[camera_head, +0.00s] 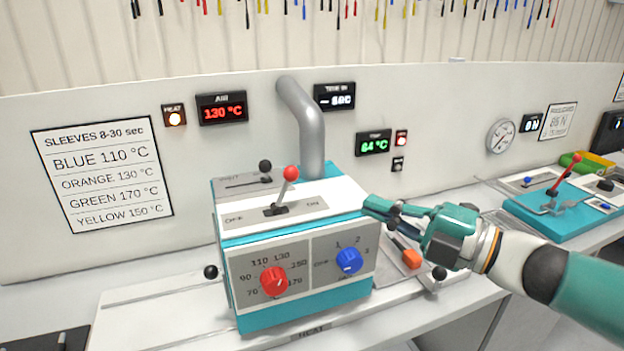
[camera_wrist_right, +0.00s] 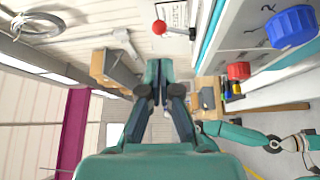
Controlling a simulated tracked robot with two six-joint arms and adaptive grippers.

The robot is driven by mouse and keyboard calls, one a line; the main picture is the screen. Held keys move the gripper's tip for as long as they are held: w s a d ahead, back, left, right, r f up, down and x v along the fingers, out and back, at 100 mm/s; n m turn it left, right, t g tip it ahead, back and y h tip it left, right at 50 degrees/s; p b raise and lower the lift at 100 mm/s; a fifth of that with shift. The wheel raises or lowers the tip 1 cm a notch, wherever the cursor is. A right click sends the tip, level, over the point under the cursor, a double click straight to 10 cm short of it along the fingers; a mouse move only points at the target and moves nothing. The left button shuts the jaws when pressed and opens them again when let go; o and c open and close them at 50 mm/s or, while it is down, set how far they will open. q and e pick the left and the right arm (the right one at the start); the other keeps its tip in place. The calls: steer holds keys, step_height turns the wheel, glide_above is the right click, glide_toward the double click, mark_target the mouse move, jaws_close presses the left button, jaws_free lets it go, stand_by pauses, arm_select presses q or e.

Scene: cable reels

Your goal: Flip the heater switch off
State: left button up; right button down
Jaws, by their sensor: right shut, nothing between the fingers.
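The heater switch (camera_head: 285,187) is a metal lever with a red ball knob on top of the white and teal heater box (camera_head: 240,295). It leans to the right, towards the label that reads ON. Its red knob also shows in the right wrist view (camera_wrist_right: 159,27), ahead of the fingers. My right gripper (camera_head: 368,208) is shut and empty at the right edge of the box top, to the right of the lever and apart from it. It also shows shut in the wrist view (camera_wrist_right: 163,88). My left gripper cannot be made out.
A black-knobbed lever (camera_head: 265,167) and a grey pipe (camera_head: 305,125) stand behind the switch. Red (camera_head: 274,281) and blue (camera_head: 349,260) dials are on the box front. The HEAT lamp (camera_head: 174,117) glows; the AIR display (camera_head: 222,108) reads 130 °C. Space above the box top is clear.

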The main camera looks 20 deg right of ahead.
steer(key=p, duration=0.2)
glide_toward(284, 189)
steer(key=w, duration=0.1)
steer(key=w+a+r, duration=0.1)
steer(key=w, duration=0.1)
steer(key=w+a+r, duration=0.1)
steer(key=w, duration=0.1)
steer(key=shift+w+a+r, duration=0.1)
steer(key=shift+r, duration=0.15)
